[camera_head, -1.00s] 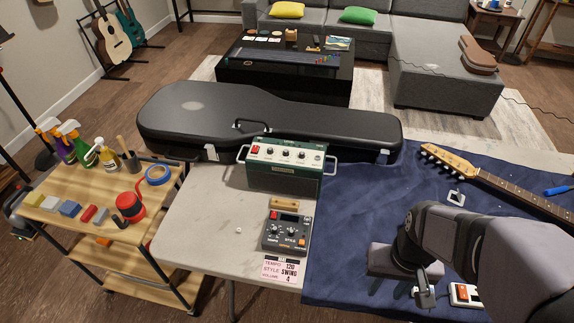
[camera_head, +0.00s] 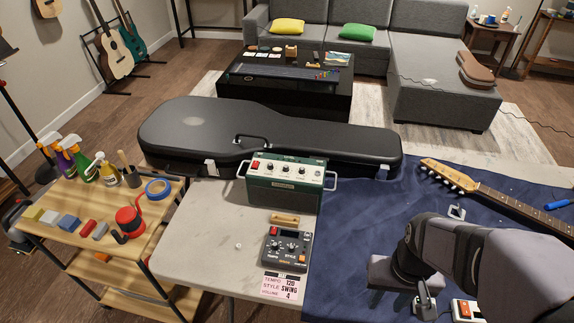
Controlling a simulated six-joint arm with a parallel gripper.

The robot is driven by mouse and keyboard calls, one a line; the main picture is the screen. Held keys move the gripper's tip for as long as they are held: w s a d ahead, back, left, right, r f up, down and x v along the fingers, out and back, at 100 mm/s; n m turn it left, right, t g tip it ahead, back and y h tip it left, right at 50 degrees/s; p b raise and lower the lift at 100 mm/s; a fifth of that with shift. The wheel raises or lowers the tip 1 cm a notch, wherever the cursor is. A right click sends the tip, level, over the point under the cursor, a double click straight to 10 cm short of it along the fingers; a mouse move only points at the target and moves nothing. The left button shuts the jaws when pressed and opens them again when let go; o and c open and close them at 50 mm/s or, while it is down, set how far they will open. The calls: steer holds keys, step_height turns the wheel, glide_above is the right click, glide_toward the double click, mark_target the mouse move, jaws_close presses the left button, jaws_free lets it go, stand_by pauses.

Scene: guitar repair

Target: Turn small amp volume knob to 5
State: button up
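The small green amp (camera_head: 286,183) stands on the grey table in front of the black guitar case. A pink card (camera_head: 284,287) in front of the pedal reads tempo 120, style swing, volume 4. My gripper (camera_head: 425,303) is at the lower right over the blue cloth, well apart from the amp. It points downward, and its finger opening is too small and hidden to judge.
A black pedal box (camera_head: 286,250) with knobs sits in front of the amp, with a small wooden piece (camera_head: 285,218) between them. A guitar neck (camera_head: 500,196) lies on the blue cloth (camera_head: 350,235). A small white-and-red device (camera_head: 466,310) is beside my gripper. A wooden cart (camera_head: 75,245) stands left.

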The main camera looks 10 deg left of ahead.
steer(key=w+a+r+n+p, duration=0.1)
steer(key=w+a+r, duration=0.1)
steer(key=w, duration=0.4)
steer(key=w+a+r+n, duration=0.1)
steer(key=w+a+r, duration=0.1)
steer(key=w, duration=0.4)
steer(key=n+t+y+p, duration=0.3)
steer(key=n+p, duration=0.1)
steer(key=n, duration=0.3)
glide_toward(287, 167)
steer(key=shift+p+x, duration=1.55)
steer(key=shift+x, duration=2.25)
jaws_close()
